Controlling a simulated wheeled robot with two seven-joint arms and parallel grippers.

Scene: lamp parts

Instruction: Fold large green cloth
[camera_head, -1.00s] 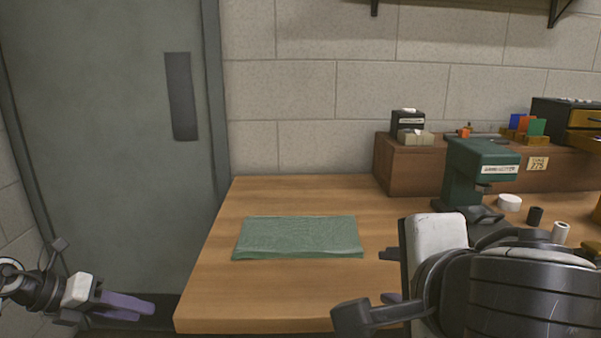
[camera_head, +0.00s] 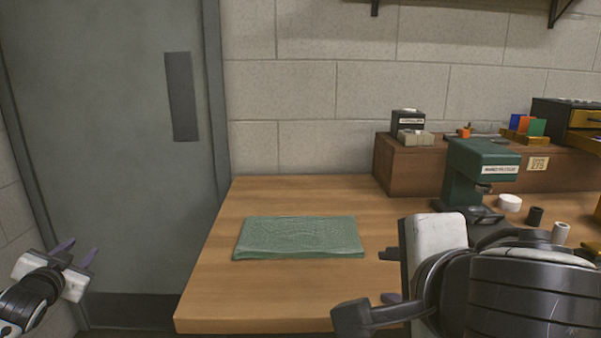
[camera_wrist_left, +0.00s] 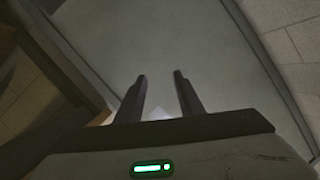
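The green cloth (camera_head: 300,237) lies flat on the wooden table in the head view, as a neat rectangle with layered edges along its front. My left gripper (camera_head: 80,250) is off the table's left side, in front of the grey door, with its two fingers apart and nothing between them. Its open fingers (camera_wrist_left: 160,85) also show in the left wrist view, with the door behind them. My right arm fills the lower right of the head view, to the right of the cloth.
The table (camera_head: 250,305) is bare around the cloth. A green press-like machine (camera_head: 475,180) stands at the right, near a white roll (camera_head: 509,202) and a black cylinder (camera_head: 535,216). A wooden box (camera_head: 400,170) with small cartons stands along the wall.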

